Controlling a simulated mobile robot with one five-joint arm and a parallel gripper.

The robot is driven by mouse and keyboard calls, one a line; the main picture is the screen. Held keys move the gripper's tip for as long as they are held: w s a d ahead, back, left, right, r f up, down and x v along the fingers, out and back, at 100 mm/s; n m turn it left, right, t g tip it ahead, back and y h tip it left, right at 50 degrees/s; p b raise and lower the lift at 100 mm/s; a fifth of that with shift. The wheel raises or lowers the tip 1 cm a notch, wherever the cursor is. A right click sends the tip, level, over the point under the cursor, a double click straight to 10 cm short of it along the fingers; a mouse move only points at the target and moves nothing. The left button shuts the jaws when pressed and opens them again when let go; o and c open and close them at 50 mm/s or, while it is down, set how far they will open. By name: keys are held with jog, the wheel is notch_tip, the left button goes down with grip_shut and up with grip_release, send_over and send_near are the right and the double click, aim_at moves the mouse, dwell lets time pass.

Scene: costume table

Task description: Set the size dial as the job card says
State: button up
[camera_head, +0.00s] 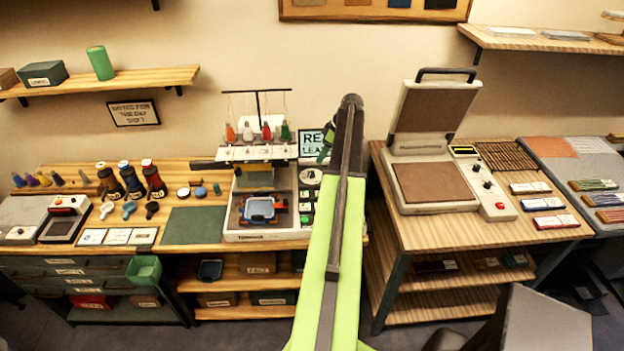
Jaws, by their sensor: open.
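The embroidery machine (258,205) stands on the middle bench, with a blue hoop (259,210) at its front. On the panel at its right edge is a pale round dial (311,176) with small buttons below it. The dial's marks are too small to read. My gripper (323,155) shows only in part, left of my arm's upper end, and looks open and empty. In the picture it is above the dial; I cannot tell the distance.
My arm crosses the gap between the benches.

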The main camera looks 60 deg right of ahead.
aim_at(312, 173)
jog(key=b+x, duration=0.8)
jog(key=x, duration=0.3)
jog(key=shift+r, duration=0.1)
jog(key=shift+r, duration=0.1)
grip_shut()
